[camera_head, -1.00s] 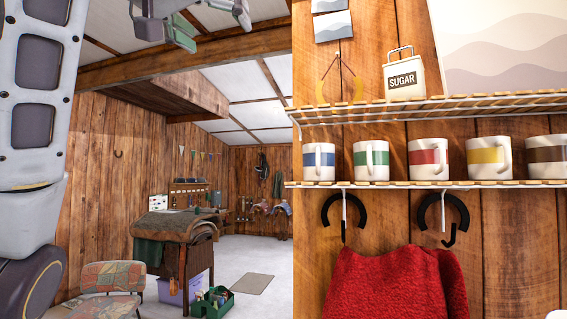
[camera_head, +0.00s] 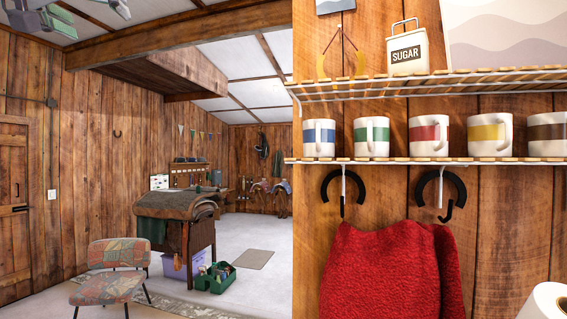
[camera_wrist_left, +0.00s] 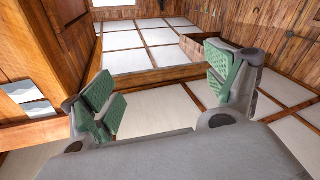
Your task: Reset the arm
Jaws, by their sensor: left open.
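My left gripper (camera_head: 68,10) shows only in part at the top left edge of the head view, high up near the ceiling. In the left wrist view my left gripper (camera_wrist_left: 160,88) is open, with its green-padded fingers spread wide apart. Nothing is between the fingers; the white ceiling panels and wooden beams show behind them. The rest of my left arm is outside the head view. My right gripper is in neither view.
Close on the right, a wall shelf (camera_head: 430,160) holds several striped mugs; a sugar tin (camera_head: 406,50) stands above. A red cloth (camera_head: 392,270) hangs below, near a paper roll (camera_head: 546,302). A patchwork chair (camera_head: 112,270) stands left.

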